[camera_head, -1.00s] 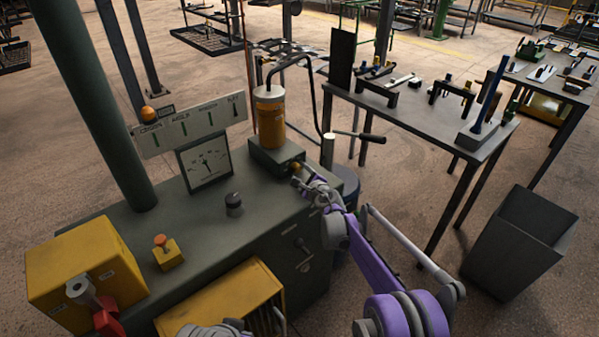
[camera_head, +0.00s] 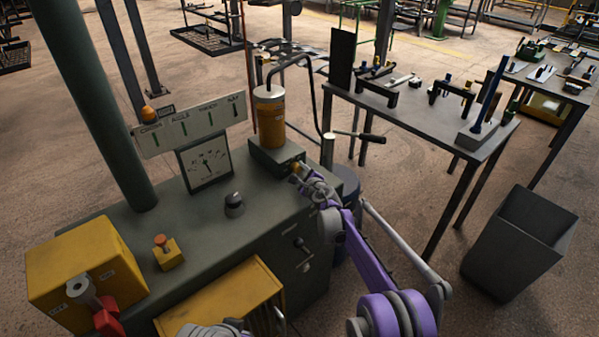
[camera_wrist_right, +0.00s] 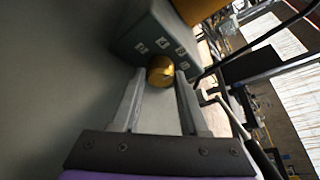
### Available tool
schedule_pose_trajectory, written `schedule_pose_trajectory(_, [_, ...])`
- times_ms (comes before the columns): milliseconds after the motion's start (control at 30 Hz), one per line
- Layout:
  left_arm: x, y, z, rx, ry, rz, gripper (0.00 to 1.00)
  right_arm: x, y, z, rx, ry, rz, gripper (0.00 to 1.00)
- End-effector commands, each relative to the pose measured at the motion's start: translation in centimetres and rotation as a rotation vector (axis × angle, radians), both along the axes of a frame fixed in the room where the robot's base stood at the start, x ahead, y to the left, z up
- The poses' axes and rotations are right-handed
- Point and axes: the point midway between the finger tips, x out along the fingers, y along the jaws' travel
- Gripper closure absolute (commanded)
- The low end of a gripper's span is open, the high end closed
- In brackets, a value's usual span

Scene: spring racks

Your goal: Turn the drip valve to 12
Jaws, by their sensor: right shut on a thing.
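The drip valve is a brass knob (camera_wrist_right: 160,72) on the front of the dark block (camera_head: 262,160) under the amber oil cylinder (camera_head: 271,122). In the right wrist view the knob lies between the two fingertips, close to a face with several small pale number plates. The numbers are too blurred to read, and no pointer on the knob is clear. My right gripper (camera_head: 298,172) is shut on this knob; it also shows in the right wrist view (camera_wrist_right: 159,80). Part of my left arm shows at the bottom edge of the head view, without visible fingers.
A gauge (camera_head: 207,164), a black dial (camera_head: 234,205) and a yellow button box (camera_head: 168,252) are on the green-grey cabinet. A yellow box with a red lever (camera_head: 106,316) stands at left. A side table (camera_head: 440,125) and a dark bin (camera_head: 515,250) stand right.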

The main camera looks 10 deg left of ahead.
Motion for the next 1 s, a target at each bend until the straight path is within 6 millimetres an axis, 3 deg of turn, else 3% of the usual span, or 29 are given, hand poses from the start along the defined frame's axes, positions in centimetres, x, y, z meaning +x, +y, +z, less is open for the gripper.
schedule_pose_trajectory(267, [-0.1,0.0,-0.8,0.000,0.002,0.000,1.00,0.0,-0.1,-0.1,0.036,0.047,0.000,1.00])
schedule_pose_trajectory(600, [-0.1,0.0,-2.2,0.000,0.007,0.000,1.00,0.2,-0.2,0.1,0.180,0.230,-0.001,1.00])
schedule_pose_trajectory(1000, [-0.1,0.0,-2.2,0.000,0.007,0.000,1.00,0.4,-0.3,0.3,0.334,0.427,-0.001,1.00])
